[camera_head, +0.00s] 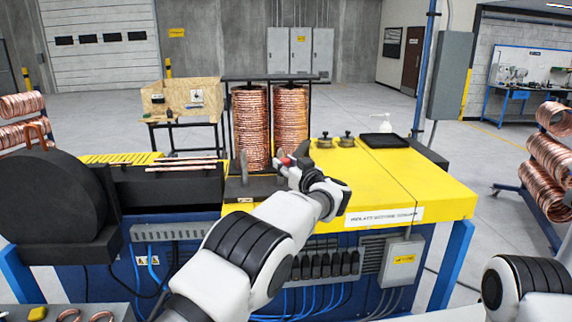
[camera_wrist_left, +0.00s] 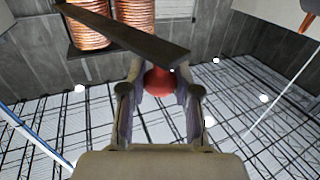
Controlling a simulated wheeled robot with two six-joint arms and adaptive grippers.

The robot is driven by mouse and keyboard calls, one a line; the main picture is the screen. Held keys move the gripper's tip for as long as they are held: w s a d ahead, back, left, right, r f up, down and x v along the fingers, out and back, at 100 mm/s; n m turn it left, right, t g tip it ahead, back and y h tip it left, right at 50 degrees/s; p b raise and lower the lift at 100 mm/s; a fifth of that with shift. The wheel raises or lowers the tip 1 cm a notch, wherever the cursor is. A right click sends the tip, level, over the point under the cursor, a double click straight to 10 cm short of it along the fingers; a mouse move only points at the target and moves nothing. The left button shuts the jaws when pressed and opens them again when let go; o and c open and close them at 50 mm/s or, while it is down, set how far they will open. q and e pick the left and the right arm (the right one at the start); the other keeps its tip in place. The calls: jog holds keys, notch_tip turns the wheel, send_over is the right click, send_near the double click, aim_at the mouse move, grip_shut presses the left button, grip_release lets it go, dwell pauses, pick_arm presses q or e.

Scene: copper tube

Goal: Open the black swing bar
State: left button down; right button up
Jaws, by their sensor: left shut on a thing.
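The black swing bar (camera_wrist_left: 125,32) crosses the upper part of the left wrist view as a dark flat bar, with a red knob (camera_wrist_left: 158,82) at its near end. The knob also shows as a small red spot in the head view (camera_head: 286,161), above the yellow bench top. My left gripper (camera_head: 290,166) is at the knob, with its fingers closed around it; in the left wrist view the two fingers (camera_wrist_left: 160,92) stand on either side of it. In the head view the gripper hides much of the bar. My right gripper is out of view.
The yellow-topped machine (camera_head: 400,180) carries a black tray (camera_head: 384,140), a white bottle (camera_head: 387,124) and two small round fittings. Copper coils (camera_head: 250,125) stand behind it. Copper tubes (camera_head: 183,163) lie on the black trough at left, beside a large black drum (camera_head: 50,195).

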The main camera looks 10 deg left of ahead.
pick_arm(q)
jog(key=shift+r, duration=0.25)
jog(key=c, duration=0.8)
grip_release()
jog(key=shift+w, duration=0.1)
jog(key=shift+w+f, duration=0.2)
jog(key=shift+f, duration=0.05)
notch_tip(320, 180, up, 10)
